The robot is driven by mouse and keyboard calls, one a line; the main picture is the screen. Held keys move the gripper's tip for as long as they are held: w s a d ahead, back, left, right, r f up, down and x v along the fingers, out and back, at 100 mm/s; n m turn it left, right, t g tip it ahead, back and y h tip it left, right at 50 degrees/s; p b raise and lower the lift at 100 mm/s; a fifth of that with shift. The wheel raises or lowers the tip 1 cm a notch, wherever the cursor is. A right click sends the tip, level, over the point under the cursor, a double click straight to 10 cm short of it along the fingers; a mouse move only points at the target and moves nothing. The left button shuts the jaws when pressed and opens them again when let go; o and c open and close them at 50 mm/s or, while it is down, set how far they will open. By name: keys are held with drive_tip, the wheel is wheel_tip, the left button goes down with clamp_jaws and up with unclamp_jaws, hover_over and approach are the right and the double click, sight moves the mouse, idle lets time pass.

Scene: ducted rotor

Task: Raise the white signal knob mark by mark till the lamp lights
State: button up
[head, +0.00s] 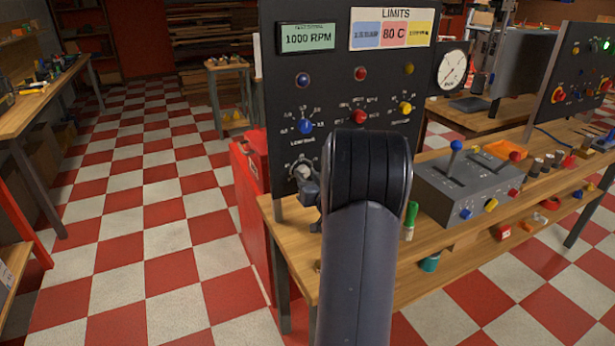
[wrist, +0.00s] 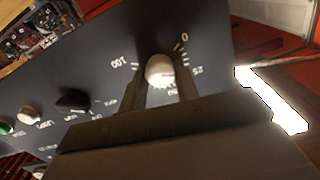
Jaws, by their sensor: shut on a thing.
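The white signal knob (head: 303,168) sits low on the left of the black upright panel (head: 330,100). My gripper (head: 311,188) is at it, with my arm in front hiding part of the panel. In the wrist view the knob (wrist: 159,70) is between the two fingers of my gripper (wrist: 162,88), which are shut on it. Scale marks 0, 25 and 100 show around it; I cannot tell which mark it points to. A blue lamp (head: 302,80), a red lamp (head: 361,73) and a yellow lamp (head: 409,68) sit higher on the panel and look unlit.
The display (head: 307,38) reads 1000 RPM. A grey lever box (head: 468,185) and a green marker (head: 411,215) stand on the bench to the right. The checkered floor at left is clear.

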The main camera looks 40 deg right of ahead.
drive_tip(key=o, duration=1)
drive_tip(key=shift+c, duration=0.2)
drive_tip(key=shift+s, duration=0.1)
drive_tip(key=b+v, duration=0.1)
drive_tip(key=v, duration=0.9)
drive_tip(key=shift+s, duration=0.35)
drive_tip(key=p+x, duration=0.1)
drive_tip(key=x, duration=1)
drive_tip(key=shift+a, duration=0.1)
drive_tip(key=shift+s, duration=0.1)
